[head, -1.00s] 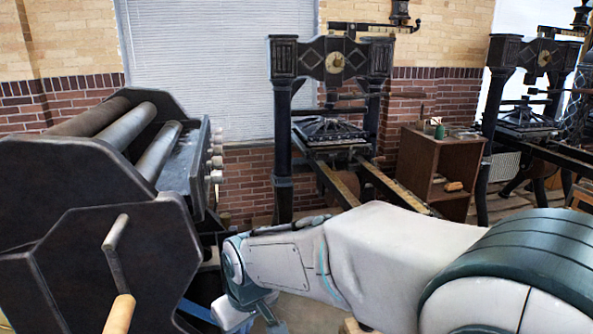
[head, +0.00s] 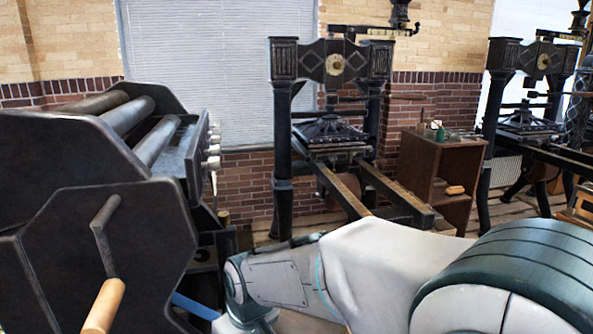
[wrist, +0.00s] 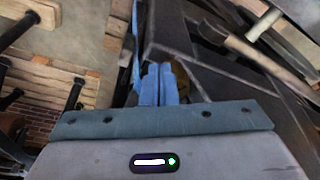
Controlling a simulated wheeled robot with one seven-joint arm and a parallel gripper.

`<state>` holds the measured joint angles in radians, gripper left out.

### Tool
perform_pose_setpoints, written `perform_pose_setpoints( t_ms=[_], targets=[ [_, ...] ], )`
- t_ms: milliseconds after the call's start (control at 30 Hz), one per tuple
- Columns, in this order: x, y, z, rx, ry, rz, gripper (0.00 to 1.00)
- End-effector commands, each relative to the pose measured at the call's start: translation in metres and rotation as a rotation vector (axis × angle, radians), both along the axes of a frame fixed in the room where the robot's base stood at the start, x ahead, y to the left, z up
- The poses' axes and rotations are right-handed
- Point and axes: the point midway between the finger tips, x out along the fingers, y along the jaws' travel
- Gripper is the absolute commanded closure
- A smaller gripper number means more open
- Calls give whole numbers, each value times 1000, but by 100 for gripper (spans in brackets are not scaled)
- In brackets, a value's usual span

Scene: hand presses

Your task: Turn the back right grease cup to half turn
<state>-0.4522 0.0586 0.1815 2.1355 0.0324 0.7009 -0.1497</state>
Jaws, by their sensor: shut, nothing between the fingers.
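The dark hand press with rollers (head: 95,225) fills the left of the head view. Several small pale metal knobs (head: 212,163) stick out along its right side; I cannot tell whether any is a grease cup. My gripper (wrist: 158,72) shows in the wrist view with its blue fingers shut together and empty. The fingers point at the press's dark frame (wrist: 190,45). A small brownish patch shows just behind the fingertips, too hidden to name. I cannot make out the back right grease cup for sure, nor whether the fingers touch anything.
A wooden crank handle (head: 104,306) juts out at the press's front. A tall iron press (head: 283,165) stands behind, its rails reaching toward my arm. A brown cabinet (head: 436,180) and another iron press (head: 505,60) stand at the right. Floor space between is narrow.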

Motion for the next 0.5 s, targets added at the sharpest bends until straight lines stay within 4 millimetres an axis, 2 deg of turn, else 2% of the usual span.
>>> perform_pose_setpoints(
  t_ms=[500],
  targets=[
    [2, 4, 0, 1, -1, 1, 100]
  ],
)
